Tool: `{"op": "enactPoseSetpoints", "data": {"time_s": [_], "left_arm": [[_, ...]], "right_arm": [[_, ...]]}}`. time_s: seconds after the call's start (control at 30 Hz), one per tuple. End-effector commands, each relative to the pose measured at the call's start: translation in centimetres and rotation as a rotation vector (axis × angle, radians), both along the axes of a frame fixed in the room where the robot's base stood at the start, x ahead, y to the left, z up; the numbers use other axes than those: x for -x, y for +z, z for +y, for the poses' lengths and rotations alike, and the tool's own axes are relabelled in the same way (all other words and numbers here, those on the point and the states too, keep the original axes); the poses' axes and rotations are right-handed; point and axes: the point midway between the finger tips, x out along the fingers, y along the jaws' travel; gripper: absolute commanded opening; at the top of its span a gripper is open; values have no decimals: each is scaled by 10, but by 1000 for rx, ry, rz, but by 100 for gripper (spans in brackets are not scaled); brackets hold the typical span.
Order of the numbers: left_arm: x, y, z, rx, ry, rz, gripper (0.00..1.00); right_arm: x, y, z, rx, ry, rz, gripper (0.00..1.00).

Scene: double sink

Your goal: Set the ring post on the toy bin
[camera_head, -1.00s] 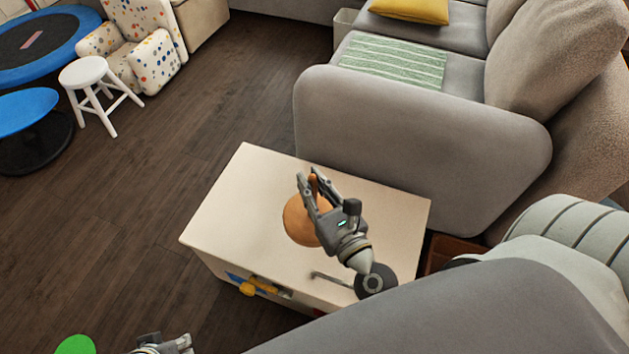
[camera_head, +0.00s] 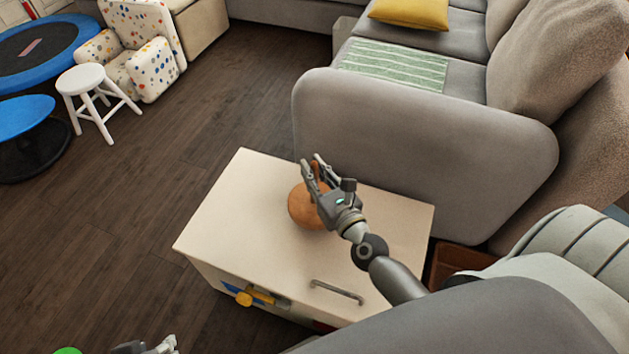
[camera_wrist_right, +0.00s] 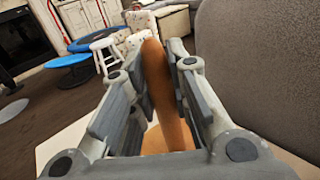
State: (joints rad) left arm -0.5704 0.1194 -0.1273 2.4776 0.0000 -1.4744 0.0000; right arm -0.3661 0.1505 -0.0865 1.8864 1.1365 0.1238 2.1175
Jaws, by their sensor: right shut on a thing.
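The ring post (camera_head: 305,212) is orange-brown, with a round base and an upright post. My right gripper (camera_head: 313,165) is shut on its post. In the right wrist view the post (camera_wrist_right: 163,90) stands between the two fingers, and its base is mostly hidden below them. The toy bin (camera_head: 235,205) is a cream box with a flat lid. The ring post's base appears over the lid's back middle; I cannot tell whether it touches. My left gripper (camera_head: 147,347) shows only partly at the bottom edge, and its fingers are unclear.
A grey handle (camera_head: 337,292) lies on the lid's front right. A grey sofa (camera_head: 420,150) stands close behind the bin. A white stool (camera_head: 95,95) and a blue-topped round table (camera_head: 25,115) stand at the upper left. The dark wooden floor (camera_head: 150,190) left of the bin is clear.

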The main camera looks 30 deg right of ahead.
Motion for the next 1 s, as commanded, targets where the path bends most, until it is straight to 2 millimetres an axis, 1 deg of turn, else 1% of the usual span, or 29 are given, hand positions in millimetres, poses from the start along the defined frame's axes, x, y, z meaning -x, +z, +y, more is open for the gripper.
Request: {"op": "enactPoseSetpoints", "data": {"time_s": [0.17, 0.27, 0.37, 0.5, 0.6, 0.7, 0.8, 1.0], "left_arm": [[-9, 1, -3, 8, -3, -38, 40], [-18, 2, -6, 18, -7, -83, 40], [-35, 8, -11, 35, -13, -164, 40], [-61, 21, -20, 64, -25, -299, 40], [-77, 32, -26, 84, -30, -391, 40], [-88, 42, -30, 100, -35, -462, 40], [-95, 49, -33, 110, -39, -508, 40], [-98, 53, -34, 115, -40, -531, 40]], "right_arm": [[-3, -2, -2, 1, -1, -4, 0], [-6, -7, -4, 2, -1, -4, 0], [-7, -14, -4, 1, -1, -3, 0], [-7, -24, -4, 1, 0, -3, 0], [-7, -30, -4, 0, -1, -3, 0], [-7, -35, -4, 1, -1, -3, 0], [-7, -37, -4, 1, -1, -4, 0], [-7, -37, -4, 0, -1, -5, 0]]}}
